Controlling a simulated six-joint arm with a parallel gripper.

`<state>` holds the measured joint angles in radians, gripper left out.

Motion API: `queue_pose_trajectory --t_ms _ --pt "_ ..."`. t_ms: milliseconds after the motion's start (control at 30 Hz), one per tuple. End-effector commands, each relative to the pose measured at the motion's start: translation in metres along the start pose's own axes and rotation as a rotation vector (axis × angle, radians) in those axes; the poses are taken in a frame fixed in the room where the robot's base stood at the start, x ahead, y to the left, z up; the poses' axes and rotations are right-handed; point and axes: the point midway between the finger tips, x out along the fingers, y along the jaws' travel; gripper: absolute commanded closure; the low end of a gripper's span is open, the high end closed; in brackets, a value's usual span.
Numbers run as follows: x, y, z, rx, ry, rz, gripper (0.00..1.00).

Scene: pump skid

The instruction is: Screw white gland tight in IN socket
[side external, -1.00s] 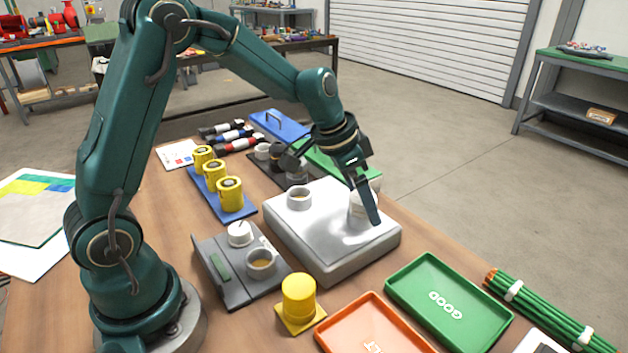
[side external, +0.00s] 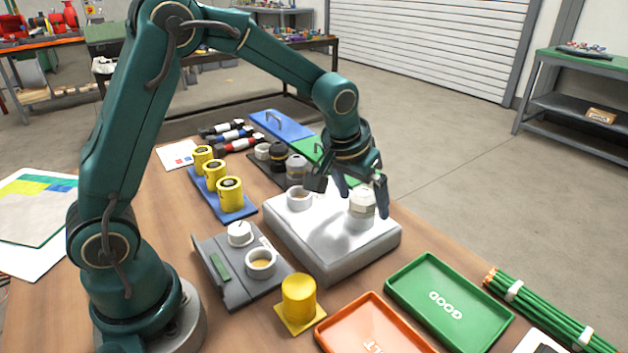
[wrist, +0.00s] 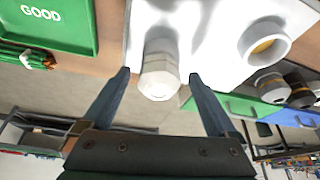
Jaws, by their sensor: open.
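The white gland (side external: 362,203) stands upright in the right-hand socket of the pale block (side external: 300,240). A socket label cannot be read, and I cannot tell how deep the thread sits. In the wrist view the gland (wrist: 160,80) shows its faceted cap and round end. My gripper (side external: 363,198) is open above it, with a finger on each side of its top. In the wrist view my gripper (wrist: 159,75) has clear gaps between both fingers and the gland. The block's other socket (side external: 299,198) is an empty-looking white ring, also in the wrist view (wrist: 265,45).
White, black and grey glands (side external: 278,155) stand on a dark tray behind the block. Yellow cylinders (side external: 230,193) stand to the left. A grey fixture (side external: 235,285) and a yellow cap (side external: 298,297) are in front. Green (side external: 450,300) and orange (side external: 370,325) trays lie at the front right.

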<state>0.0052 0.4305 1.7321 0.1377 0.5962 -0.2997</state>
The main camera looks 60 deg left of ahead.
Motion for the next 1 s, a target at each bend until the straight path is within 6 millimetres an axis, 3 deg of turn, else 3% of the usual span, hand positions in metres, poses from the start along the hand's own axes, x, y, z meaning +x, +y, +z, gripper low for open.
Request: queue_pose_trajectory --t_ms 200,433,667,1000 --pt "0.0001 -0.0002 0.0002 -0.004 -0.001 -0.002 0.07" --pt "0.0001 -0.0003 0.0003 -0.004 -0.001 -0.002 0.95" --pt "0.0003 -0.0012 0.001 0.048 -0.005 0.022 0.95" --pt "0.0006 -0.0011 0.0008 0.271 -0.003 0.116 0.95"
